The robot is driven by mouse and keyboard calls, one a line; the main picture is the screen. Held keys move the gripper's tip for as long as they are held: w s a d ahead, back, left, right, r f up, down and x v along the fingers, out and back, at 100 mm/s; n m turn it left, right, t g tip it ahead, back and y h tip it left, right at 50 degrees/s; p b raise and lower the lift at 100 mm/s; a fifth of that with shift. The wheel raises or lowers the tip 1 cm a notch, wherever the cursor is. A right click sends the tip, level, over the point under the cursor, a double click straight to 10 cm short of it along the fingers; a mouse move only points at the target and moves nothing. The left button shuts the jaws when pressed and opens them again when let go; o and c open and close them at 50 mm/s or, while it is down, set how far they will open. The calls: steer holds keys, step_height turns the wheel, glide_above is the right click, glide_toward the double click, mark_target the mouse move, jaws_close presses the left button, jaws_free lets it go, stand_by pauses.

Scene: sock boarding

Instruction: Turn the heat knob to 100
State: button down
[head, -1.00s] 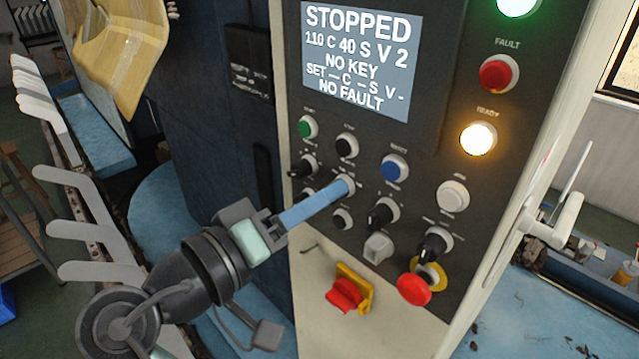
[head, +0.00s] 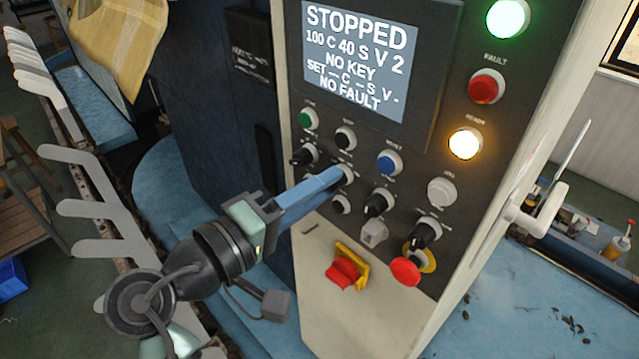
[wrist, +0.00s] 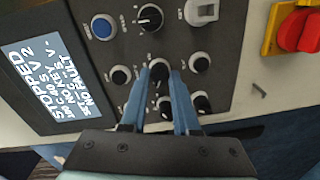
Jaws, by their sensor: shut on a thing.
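My gripper (head: 338,178) reaches the dark control panel (head: 447,175) with its two blue fingers. It is shut on a small black knob with a pale ring (wrist: 158,70), in the middle of the knob rows. The fingers lie on either side of the knob and hide much of it in the head view. I cannot read the knob's label. The display (head: 360,57) reads STOPPED, 100 C 40 S V 2, NO KEY, NO FAULT, with blanks after SET.
Other knobs and buttons sit close around the fingers, among them a blue button (head: 388,163) and a black selector (head: 379,203). Below are a red-and-yellow switch (head: 346,268) and a red mushroom button (head: 405,271). The ready lamp (head: 465,144) glows amber.

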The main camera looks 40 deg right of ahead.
steer(key=c, duration=0.7)
jaws_free()
steer(key=shift+o, duration=0.2)
steer(key=s+a+b, duration=0.2)
steer(key=a+b, duration=0.3)
steer(key=a, duration=0.7)
steer(key=shift+a+r+b, duration=0.3)
steer(key=shift+a+b, duration=0.05)
steer(key=shift+a, duration=0.05)
